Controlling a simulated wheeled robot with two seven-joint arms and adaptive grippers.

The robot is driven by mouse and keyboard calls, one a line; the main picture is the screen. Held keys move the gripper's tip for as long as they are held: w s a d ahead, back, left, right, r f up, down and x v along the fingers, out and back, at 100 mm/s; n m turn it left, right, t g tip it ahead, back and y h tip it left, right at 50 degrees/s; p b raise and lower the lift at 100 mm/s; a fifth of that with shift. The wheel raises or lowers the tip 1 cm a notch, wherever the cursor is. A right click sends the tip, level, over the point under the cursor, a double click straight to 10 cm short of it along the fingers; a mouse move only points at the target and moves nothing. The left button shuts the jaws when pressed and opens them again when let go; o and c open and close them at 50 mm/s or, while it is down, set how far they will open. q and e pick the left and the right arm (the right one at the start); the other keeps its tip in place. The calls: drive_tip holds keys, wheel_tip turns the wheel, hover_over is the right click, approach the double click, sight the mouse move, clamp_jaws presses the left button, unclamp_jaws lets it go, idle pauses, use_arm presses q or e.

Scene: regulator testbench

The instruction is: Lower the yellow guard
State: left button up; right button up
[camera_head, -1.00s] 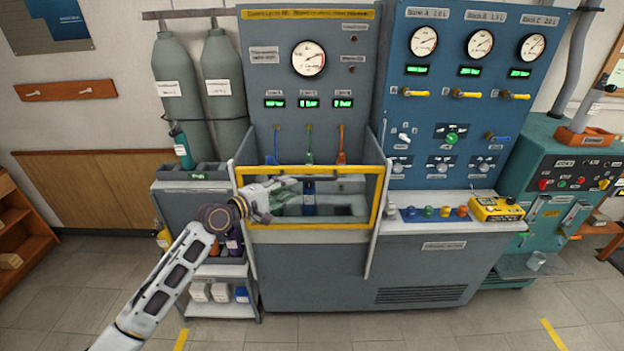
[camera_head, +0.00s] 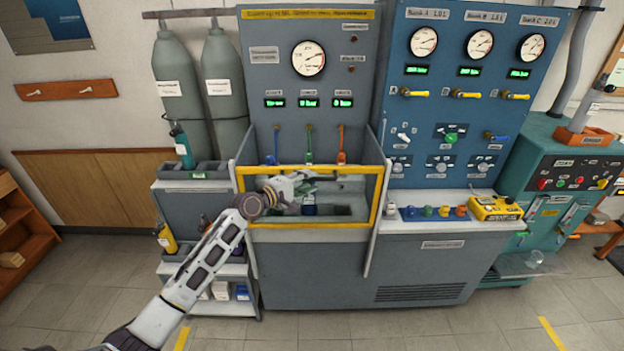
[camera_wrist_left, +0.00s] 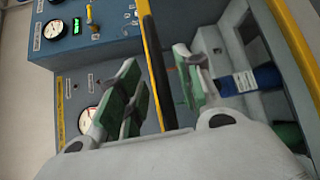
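The yellow guard (camera_head: 345,169) is a yellow-edged rectangular frame across the front of the grey bench's test bay. My left gripper (camera_head: 308,182) is at the guard, just below its top bar, left of the middle. In the left wrist view, the green-padded fingers of my left gripper (camera_wrist_left: 155,62) are apart. A yellow and dark bar of the guard (camera_wrist_left: 150,45) runs between them, with a gap on each side. Another yellow bar shows at the right edge of that view. My right gripper is not in view.
A blue cylinder (camera_head: 309,209) stands inside the bay, partly hidden by my gripper; it also shows in the wrist view (camera_wrist_left: 250,80). Blue, green and orange hoses (camera_head: 309,150) hang behind. A yellow device (camera_head: 495,209) lies on the right ledge. Gas cylinders (camera_head: 178,85) stand at left.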

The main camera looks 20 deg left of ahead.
use_arm(q)
drive_tip(key=shift+x, duration=1.35)
clamp_jaws()
